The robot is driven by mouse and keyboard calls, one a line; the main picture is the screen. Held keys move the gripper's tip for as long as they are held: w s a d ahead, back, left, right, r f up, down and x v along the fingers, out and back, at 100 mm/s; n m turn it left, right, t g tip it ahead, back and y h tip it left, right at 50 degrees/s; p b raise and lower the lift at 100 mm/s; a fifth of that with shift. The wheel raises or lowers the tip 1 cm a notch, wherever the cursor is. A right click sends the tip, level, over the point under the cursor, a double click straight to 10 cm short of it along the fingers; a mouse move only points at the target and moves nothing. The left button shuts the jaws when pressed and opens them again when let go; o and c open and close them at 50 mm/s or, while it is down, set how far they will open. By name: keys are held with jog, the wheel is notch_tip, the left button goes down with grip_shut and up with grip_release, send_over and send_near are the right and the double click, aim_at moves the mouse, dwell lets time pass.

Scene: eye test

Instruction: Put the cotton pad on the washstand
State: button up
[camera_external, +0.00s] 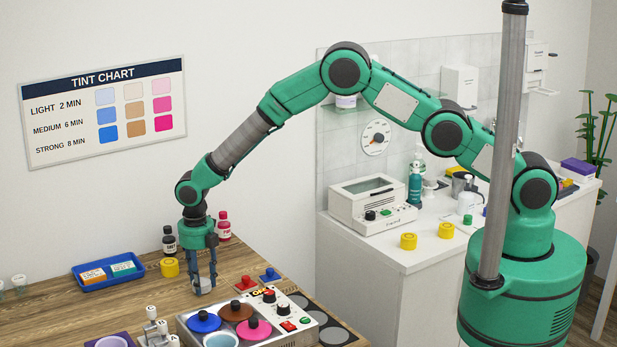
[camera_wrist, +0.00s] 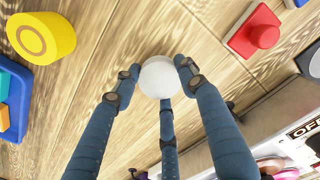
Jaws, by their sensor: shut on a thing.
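My gripper (camera_external: 202,286) has its fingers pointing down at the wooden table, left of the panel with coloured lids. In the wrist view my gripper (camera_wrist: 160,82) is shut on a round white thing, which looks like the cotton pad (camera_wrist: 160,76). Its top face shows between the fingertips; whether it touches the table I cannot tell. A white counter with a tiled back wall, which seems to be the washstand (camera_external: 385,262), stands right of the table.
A blue tray (camera_external: 80,285) and a yellow round pot (camera_external: 169,267) are left of my gripper. Two bottles (camera_external: 224,226) stand behind it. Red (camera_external: 246,283) and blue knobs (camera_external: 270,274) lie right. The counter holds a white device (camera_external: 365,205), a teal bottle (camera_external: 415,188) and yellow pots (camera_external: 408,241).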

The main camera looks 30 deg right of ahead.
aim_at(203, 282)
jog(key=shift+f, duration=0.35)
jog(key=o, duration=0.7)
jog(key=shift+c, duration=0.2)
notch_tip(203, 282, up, 14)
jog(key=shift+s, duration=0.2)
dwell(0.5)
jog(key=shift+d+f, duration=0.1)
dwell(0.5)
dwell(0.3)
